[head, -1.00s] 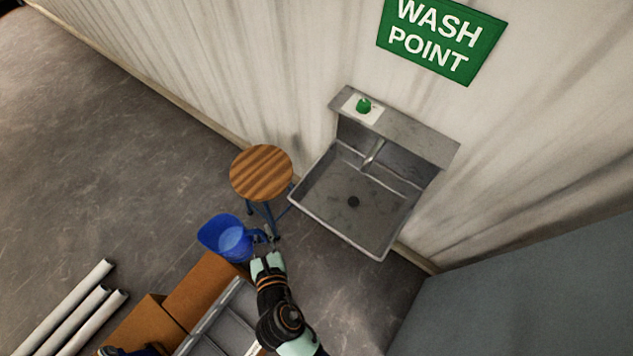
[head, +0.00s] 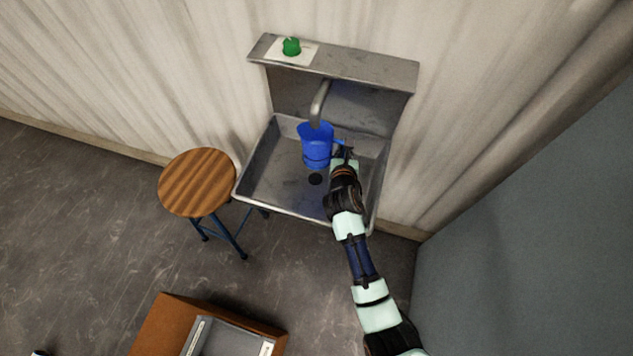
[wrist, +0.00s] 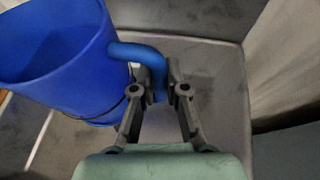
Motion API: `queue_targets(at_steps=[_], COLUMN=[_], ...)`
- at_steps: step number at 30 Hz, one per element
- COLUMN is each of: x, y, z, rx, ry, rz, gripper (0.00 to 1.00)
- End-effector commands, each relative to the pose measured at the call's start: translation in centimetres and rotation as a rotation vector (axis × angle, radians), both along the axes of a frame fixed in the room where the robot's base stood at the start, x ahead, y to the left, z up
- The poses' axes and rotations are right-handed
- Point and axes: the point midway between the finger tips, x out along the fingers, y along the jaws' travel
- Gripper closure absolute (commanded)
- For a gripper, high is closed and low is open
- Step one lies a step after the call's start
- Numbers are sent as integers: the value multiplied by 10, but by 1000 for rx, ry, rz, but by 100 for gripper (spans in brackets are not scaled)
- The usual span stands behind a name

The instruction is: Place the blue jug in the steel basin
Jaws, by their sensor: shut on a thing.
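The blue jug (head: 316,146) is upright over the steel basin (head: 268,187), below the spout of the tap. It also shows large at the left of the wrist view (wrist: 62,62), with its handle (wrist: 140,53) reaching right. My gripper (head: 344,153) is to the right of the jug, shut on the handle, and the fingers (wrist: 163,88) sit either side of it in the wrist view. The drain (head: 315,179) shows just below the jug. I cannot tell whether the jug's base touches the basin floor.
The tap (head: 320,102) rises behind the jug. A green object (head: 291,46) sits on a white card on the back ledge. A wooden stool (head: 197,182) stands left of the basin. An orange-brown box (head: 150,326) with a grey tray is in front. A grey panel is at right.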

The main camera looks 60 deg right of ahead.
Motion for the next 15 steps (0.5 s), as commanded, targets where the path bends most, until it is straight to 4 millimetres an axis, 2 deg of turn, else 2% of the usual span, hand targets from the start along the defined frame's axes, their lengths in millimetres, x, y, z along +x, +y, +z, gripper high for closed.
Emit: queue_targets(at_steps=[2, 9, 13, 15], x=[1, 1, 1, 1], y=[0, 1, 1, 1], z=[-5, -49, -50, -59], rx=[-1, 0, -2, -2], ry=[-1, -1, -2, -1], rz=[1, 2, 3, 2], gripper=[100, 100, 100, 100])
